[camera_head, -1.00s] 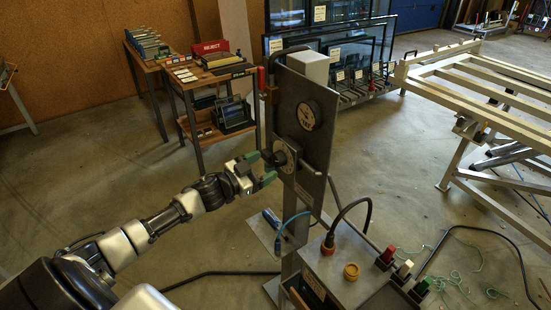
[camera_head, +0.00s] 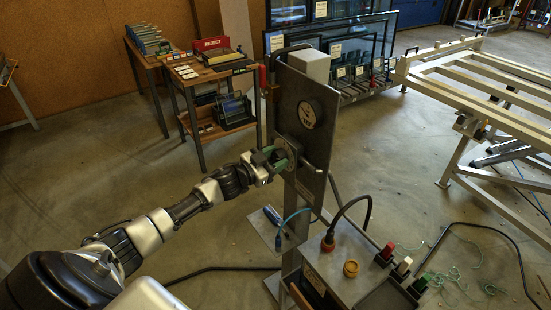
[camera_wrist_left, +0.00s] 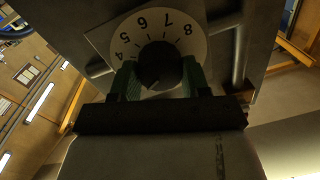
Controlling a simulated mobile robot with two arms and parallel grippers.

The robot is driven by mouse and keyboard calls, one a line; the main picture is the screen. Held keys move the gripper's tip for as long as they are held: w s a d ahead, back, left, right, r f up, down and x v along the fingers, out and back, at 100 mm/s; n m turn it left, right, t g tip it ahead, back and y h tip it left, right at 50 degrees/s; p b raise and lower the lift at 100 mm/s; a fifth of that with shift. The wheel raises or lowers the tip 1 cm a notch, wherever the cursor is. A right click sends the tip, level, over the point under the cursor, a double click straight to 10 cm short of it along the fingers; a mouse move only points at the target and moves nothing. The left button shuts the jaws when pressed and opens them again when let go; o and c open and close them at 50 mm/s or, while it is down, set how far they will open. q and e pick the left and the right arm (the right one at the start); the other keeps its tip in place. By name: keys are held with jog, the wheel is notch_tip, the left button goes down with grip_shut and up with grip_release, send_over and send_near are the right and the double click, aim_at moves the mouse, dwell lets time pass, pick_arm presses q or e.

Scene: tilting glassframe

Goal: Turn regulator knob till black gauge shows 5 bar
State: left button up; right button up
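The regulator knob (camera_wrist_left: 160,66) is black and sits in front of a white round scale (camera_wrist_left: 190,32) with numbers, among them 4 to 8, in the left wrist view. My left gripper (camera_head: 272,158) is at the knob on the upright grey panel (camera_head: 318,145). Its green fingers (camera_wrist_left: 126,82) lie along both sides of the knob and appear closed on it. The black gauge (camera_head: 308,115) is above the knob on the same panel; its needle is too small to read. The knob is mostly hidden by the gripper in the head view. My right gripper is not in view.
A bent lever (camera_head: 315,168) sticks out beside the knob. Shelves (camera_head: 215,95) stand behind. The floor at left is clear.

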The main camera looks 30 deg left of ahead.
pick_arm(q)
jog(key=shift+c, duration=0.3)
jog(key=shift+m, duration=0.5)
jog(key=m+b, duration=0.1)
jog(key=m, duration=0.1)
jog(key=m+b, duration=0.1)
jog(key=shift+f+m, duration=0.2)
jog(key=shift+m, duration=0.2)
jog(key=m+b, duration=0.3)
jog(key=m, duration=0.1)
jog(key=shift+f+m+h, duration=0.1)
jog(key=shift+m+h, duration=0.2)
jog(key=shift+m, duration=0.1)
jog(key=m+b, duration=0.3)
jog(key=m, duration=0.2)
jog(key=shift+f+m+t, duration=0.1)
jog(key=shift+m+t, duration=0.2)
jog(key=shift+m+h+b, duration=0.3)
jog(key=shift+m+b, duration=0.65)
jog(key=shift+m, duration=0.75)
jog(key=o, duration=0.9)
